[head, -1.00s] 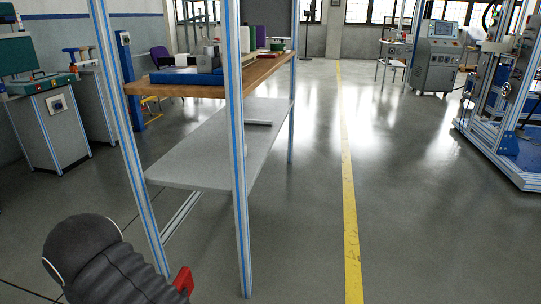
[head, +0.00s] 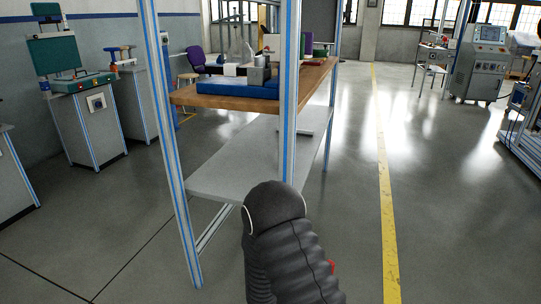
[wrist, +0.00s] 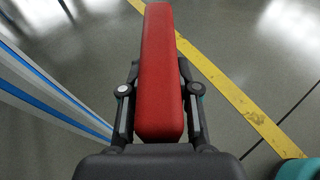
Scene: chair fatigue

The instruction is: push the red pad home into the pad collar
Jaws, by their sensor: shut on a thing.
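The red pad (wrist: 159,45) fills the middle of the wrist view as a long upright bar. My gripper (wrist: 160,92) is shut on it, with one dark finger on each side. In the head view only a small red patch of the pad (head: 332,266) shows beside my dark arm, which hides my gripper there. I cannot make out the pad collar in either view.
A workbench (head: 240,102) with blue-striped posts stands close in front of my arm, with a grey lower shelf (head: 225,180). A yellow floor line (head: 385,190) runs along open floor to the right. A control cabinet (head: 480,65) and part of a framed rig (head: 520,120) stand at the right.

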